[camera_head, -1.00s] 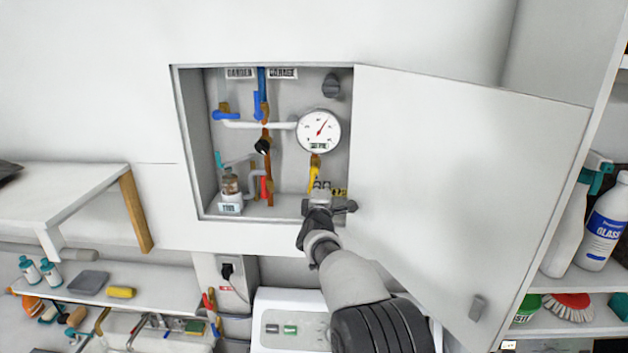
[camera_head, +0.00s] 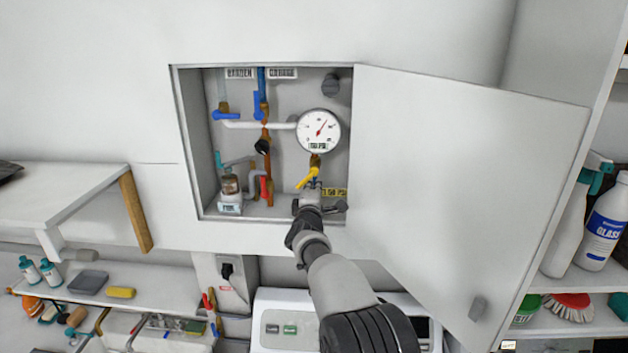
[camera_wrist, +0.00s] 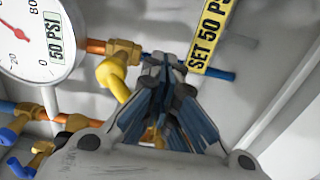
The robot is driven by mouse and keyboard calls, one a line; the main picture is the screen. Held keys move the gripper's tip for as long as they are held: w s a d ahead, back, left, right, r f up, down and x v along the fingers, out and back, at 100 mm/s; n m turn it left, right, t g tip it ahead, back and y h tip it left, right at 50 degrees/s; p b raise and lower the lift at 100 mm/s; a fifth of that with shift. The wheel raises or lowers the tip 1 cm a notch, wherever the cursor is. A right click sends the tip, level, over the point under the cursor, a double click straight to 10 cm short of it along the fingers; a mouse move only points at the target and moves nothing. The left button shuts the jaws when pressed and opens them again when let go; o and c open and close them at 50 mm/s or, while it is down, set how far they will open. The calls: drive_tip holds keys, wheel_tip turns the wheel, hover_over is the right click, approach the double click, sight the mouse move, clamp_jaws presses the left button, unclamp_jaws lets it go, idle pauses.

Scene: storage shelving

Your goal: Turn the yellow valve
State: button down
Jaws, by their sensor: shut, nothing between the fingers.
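The yellow valve (camera_head: 307,178) sits below the round pressure gauge inside the open wall cabinet. Its handle slants down to the left in the head view. In the wrist view the yellow handle (camera_wrist: 117,80) hangs from a brass fitting, just left of my fingertips. My gripper (camera_head: 315,187) reaches into the cabinet from below, its tip close by the handle. In the wrist view my gripper (camera_wrist: 164,62) has its fingers together with nothing between them. I cannot tell whether a finger touches the handle.
The pressure gauge (camera_head: 319,131) is above the valve. Blue valve handles (camera_head: 226,115), a red handle (camera_head: 264,188) and pipes lie to the left. The cabinet door (camera_head: 455,190) stands open on the right. A yellow "SET 50 PSI" label (camera_wrist: 210,35) is beside my fingers.

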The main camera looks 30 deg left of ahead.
drive_tip(key=shift+s+a, duration=0.3)
drive_tip(key=shift+a, duration=0.2)
drive_tip(key=shift+a+r, duration=0.1)
drive_tip(key=shift+s+a+r, duration=0.15)
drive_tip(key=shift+s+a, duration=0.15)
drive_tip(key=shift+a, duration=0.2)
drive_tip(key=shift+r, duration=0.1)
